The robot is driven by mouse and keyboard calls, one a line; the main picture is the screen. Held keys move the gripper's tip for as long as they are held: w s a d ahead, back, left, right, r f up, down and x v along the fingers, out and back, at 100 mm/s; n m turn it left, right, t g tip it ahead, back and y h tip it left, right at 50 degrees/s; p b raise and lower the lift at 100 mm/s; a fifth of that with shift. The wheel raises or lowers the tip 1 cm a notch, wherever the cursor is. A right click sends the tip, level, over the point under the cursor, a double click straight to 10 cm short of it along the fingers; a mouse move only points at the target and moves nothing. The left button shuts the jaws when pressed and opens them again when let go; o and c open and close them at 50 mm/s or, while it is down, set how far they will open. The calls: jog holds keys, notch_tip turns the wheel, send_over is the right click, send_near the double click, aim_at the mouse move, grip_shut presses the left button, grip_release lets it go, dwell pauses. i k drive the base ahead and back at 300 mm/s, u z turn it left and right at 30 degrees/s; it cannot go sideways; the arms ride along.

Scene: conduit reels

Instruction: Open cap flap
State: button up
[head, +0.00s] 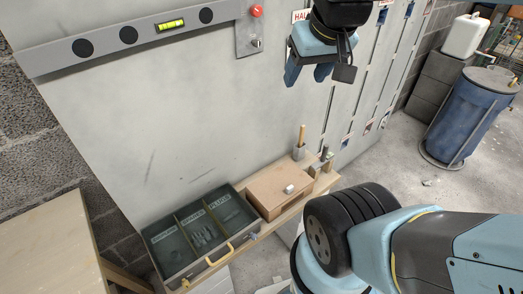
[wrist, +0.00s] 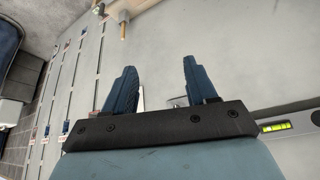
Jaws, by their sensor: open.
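I cannot make out a cap flap for certain in either view. My gripper (head: 307,78) is open and empty at the top of the head view, in front of the grey wall panel (head: 190,110). In the wrist view its two blue fingers (wrist: 160,68) stand wide apart with nothing between the tips. A white label (head: 301,15), partly covered by my arm, is on the panel beside the gripper. A small plate (head: 248,38) with a red button (head: 256,10) and a dark knob is left of it. Part of the panel is hidden behind my gripper.
A long spirit level (head: 130,38) is fixed along the panel's top left. A sorting tray (head: 200,232) and a wooden box (head: 280,187) sit on a low shelf. A blue drum (head: 470,115) stands at the right. The space before the panel's middle is clear.

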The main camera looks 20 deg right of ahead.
aim_at(275, 188)
jog(key=k, duration=1.25)
jog(key=z, duration=0.55)
jog(key=i, duration=1.05)
jog(key=u, duration=0.1)
